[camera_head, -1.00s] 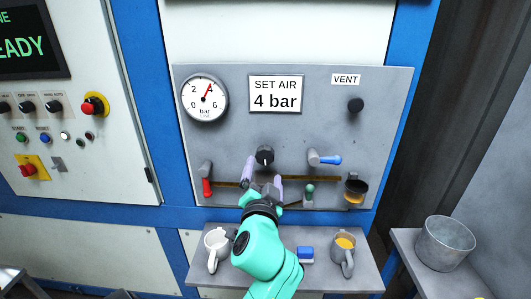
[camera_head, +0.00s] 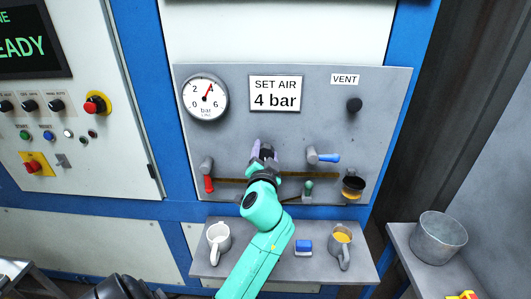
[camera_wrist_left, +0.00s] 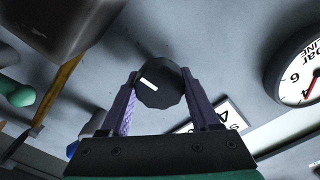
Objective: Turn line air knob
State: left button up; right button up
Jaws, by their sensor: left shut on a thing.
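The black line air knob (camera_head: 267,154) is on the grey panel (camera_head: 300,130), mostly hidden behind my left gripper (camera_head: 263,150). In the left wrist view the knob (camera_wrist_left: 166,92) is a dark, many-sided disc with a slanted white mark. The purple fingers of my left gripper (camera_wrist_left: 160,77) are on both sides of it, shut on it. The round gauge (camera_head: 205,98) at the panel's upper left has its red needle near 4. The sign (camera_head: 275,94) reads "SET AIR 4 bar". My right gripper is not in view.
Red-handled (camera_head: 209,184), blue-handled (camera_head: 328,158) and green (camera_head: 307,188) valves sit around the knob, close to my gripper. A black vent knob (camera_head: 354,105) is at upper right. A metal bucket (camera_head: 438,240) stands right.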

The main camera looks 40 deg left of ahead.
pick_arm(q)
jog(key=shift+r+m+p, duration=0.1)
jog(key=shift+m+p, duration=0.3)
jog(key=shift+m, duration=0.7)
jog(key=o, duration=1.4)
jog(key=shift+c, duration=0.2)
jog(key=b+v, duration=0.5)
jog(key=v, duration=0.9)
jog(key=shift+s+d, duration=0.25)
